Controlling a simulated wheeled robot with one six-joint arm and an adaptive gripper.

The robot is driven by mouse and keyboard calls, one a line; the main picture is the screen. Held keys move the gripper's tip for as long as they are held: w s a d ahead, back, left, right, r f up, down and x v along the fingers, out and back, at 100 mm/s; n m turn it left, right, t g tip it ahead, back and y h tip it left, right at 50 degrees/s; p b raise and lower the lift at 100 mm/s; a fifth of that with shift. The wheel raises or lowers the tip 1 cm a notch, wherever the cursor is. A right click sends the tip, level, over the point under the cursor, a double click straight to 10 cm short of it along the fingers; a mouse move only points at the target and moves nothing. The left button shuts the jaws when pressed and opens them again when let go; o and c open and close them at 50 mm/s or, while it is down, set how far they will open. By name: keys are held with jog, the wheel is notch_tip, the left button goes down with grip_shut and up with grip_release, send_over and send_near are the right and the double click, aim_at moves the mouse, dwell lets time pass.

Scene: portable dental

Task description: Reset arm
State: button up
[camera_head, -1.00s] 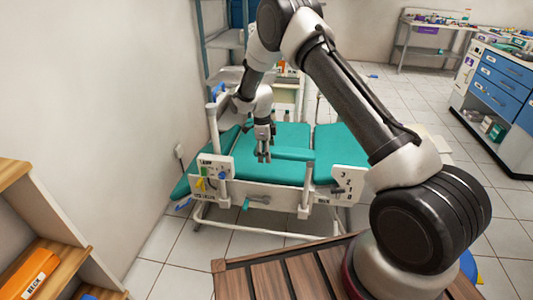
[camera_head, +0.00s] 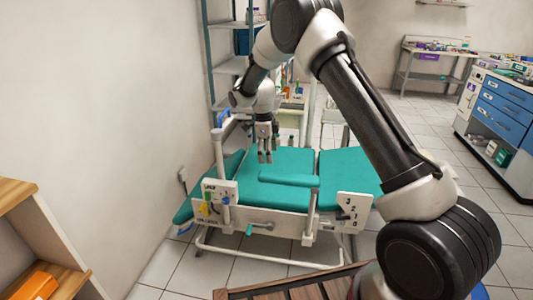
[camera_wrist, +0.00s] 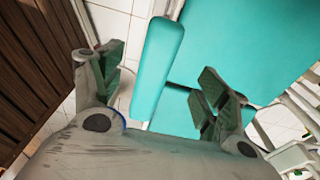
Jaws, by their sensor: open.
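My gripper (camera_head: 264,157) hangs fingers down over the teal dental bed (camera_head: 345,162) in the head view. In the wrist view its two fingers (camera_wrist: 158,90) are spread wide apart with nothing held between them. The teal armrest (camera_head: 289,180) of the bed shows below and between the fingers in the wrist view (camera_wrist: 157,65). My arm arches from the lower right up and over to the bed.
A shelf rack (camera_head: 229,67) stands behind the bed against the wall. A blue-drawer cabinet (camera_head: 500,115) is at the right. A wooden shelf (camera_head: 35,235) with an orange box (camera_head: 40,283) is at the lower left. Tiled floor (camera_head: 425,105) is clear behind the bed.

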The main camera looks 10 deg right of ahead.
jog(key=shift+n, duration=1)
jog(key=shift+s+f+n, duration=0.1)
jog(key=shift+s+n, duration=0.1)
jog(key=shift+n, duration=0.4)
jog(key=shift+s+f+n, duration=0.1)
jog(key=shift+s+n, duration=0.05)
jog(key=shift+n, duration=0.45)
jog(key=s+d+r+n+t, duration=0.1)
jog(key=s+d+r+n, duration=0.5)
jog(key=s+r, duration=0.3)
jog(key=s+d+r+n+t, duration=0.2)
jog(key=s+d+r+n, duration=0.4)
jog(key=s, duration=1.2)
jog(key=s+d+r+n+t+y, duration=0.1)
jog(key=s+d+r+n, duration=0.5)
jog(key=s+r, duration=0.6)
jog(key=shift+s+r+t, duration=0.3)
jog(key=shift+s+t, duration=0.1)
jog(key=shift+s, duration=0.85)
